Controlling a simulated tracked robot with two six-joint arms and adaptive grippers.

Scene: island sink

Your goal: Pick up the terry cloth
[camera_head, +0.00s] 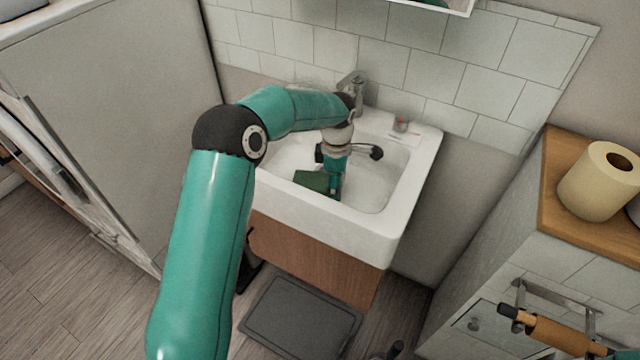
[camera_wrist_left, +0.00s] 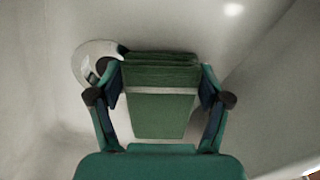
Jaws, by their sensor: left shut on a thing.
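The terry cloth is a folded green block (camera_head: 312,180) low in the white sink basin. In the left wrist view the cloth (camera_wrist_left: 162,100) sits between the two fingers, with a pale band across it. My left gripper (camera_head: 334,190) reaches down into the basin and is shut on the cloth; in the wrist view its fingers (camera_wrist_left: 160,105) press on both sides. Part of the cloth is hidden behind the gripper in the head view. I cannot tell if the cloth touches the basin floor. My right gripper is not in view.
The white sink (camera_head: 425,150) surrounds the gripper with raised walls. A metal faucet (camera_head: 354,90) stands at the back rim. The drain (camera_wrist_left: 84,62) lies beside the cloth. A wooden counter (camera_head: 556,215) with a paper roll (camera_head: 598,185) is at the right.

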